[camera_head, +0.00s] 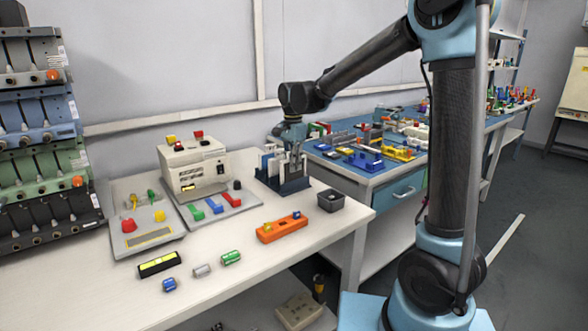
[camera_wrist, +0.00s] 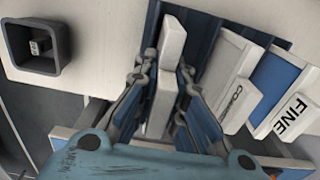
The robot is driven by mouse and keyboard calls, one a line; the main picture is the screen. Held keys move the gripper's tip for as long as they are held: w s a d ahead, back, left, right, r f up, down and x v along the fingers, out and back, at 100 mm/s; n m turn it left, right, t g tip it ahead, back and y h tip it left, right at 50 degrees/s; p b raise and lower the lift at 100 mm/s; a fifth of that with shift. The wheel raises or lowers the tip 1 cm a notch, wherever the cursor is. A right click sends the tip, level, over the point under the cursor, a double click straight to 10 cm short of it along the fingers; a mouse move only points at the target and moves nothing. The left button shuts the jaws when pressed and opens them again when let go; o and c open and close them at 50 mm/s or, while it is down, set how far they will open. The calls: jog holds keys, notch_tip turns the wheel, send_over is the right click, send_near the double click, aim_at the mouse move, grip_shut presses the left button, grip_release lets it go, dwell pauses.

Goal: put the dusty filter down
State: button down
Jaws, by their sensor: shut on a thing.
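My gripper (camera_head: 291,148) is over the dark blue slotted rack (camera_head: 290,187) on the white bench. In the wrist view my gripper (camera_wrist: 163,82) is shut on a thin, pale grey-white filter (camera_wrist: 162,104), taken to be the dusty filter. The filter stands on edge between the fingers, at the left part of the rack (camera_wrist: 202,30). I cannot tell whether its lower edge rests in a slot. To its right in the rack are a white filter with a partly hidden label (camera_wrist: 232,92) and a blue-and-white filter marked FINE (camera_wrist: 291,113).
A small dark bin (camera_head: 331,200) stands right of the rack, with a small item inside in the wrist view. An orange block (camera_head: 282,228) lies in front. A beige machine (camera_head: 194,168) stands to the left.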

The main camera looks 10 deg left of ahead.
jog(key=shift+f, duration=0.7)
jog(key=c, duration=1.7)
grip_release()
jog(key=shift+o, duration=0.2)
